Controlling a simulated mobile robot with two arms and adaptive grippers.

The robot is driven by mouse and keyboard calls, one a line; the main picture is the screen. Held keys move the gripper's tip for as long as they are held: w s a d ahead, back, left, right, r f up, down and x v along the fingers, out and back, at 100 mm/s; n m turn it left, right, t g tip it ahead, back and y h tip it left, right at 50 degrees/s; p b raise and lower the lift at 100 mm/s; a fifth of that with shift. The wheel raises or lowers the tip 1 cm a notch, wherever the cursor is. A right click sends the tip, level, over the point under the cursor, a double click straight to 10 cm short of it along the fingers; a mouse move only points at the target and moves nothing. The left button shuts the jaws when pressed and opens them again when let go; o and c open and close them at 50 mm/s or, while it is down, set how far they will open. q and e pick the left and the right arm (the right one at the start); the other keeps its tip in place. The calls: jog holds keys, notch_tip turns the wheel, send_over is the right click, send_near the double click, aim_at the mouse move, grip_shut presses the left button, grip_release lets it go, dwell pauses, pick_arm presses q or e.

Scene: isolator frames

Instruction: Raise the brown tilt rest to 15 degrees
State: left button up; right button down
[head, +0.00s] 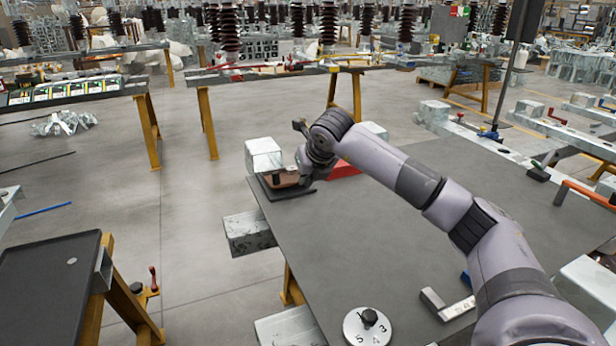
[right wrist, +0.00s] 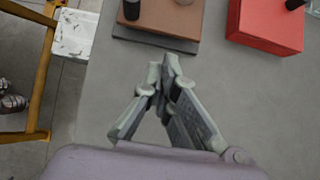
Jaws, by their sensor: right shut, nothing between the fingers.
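The brown tilt rest (head: 284,180) sits on a dark base plate (head: 290,193) at the far left corner of the grey table. My right wrist partly covers it in the head view. In the right wrist view the brown board (right wrist: 170,18) shows at the top edge, with a black knob (right wrist: 131,9) on it, above its dark base (right wrist: 155,40). My right gripper (right wrist: 164,66) is shut and empty, its tips close to the near edge of that base in the picture; contact cannot be told. The tilt angle is not readable. My left gripper is not in view.
A red block (right wrist: 266,26) stands right of the rest, with a dark knob. A metal block (head: 263,155) is beside the rest in the head view. A numbered dial (head: 367,328) is at the table's near edge. The grey table's (head: 370,240) middle is clear.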

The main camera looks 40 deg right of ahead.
aim_at(296, 194)
jog(key=x, duration=0.7)
jog(key=shift+f, duration=0.25)
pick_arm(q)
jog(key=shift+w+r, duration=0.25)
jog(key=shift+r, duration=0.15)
pick_arm(e)
jog(key=shift+r, duration=0.1)
jog(key=shift+w+r, duration=0.1)
jog(key=shift+r, duration=0.25)
jog(key=shift+w+r+p, duration=0.15)
jog(key=shift+r+p, duration=0.15)
jog(key=shift+r, duration=0.15)
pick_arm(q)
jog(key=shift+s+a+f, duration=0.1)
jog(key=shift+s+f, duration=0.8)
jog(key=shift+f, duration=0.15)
pick_arm(e)
jog(key=shift+r, duration=0.1)
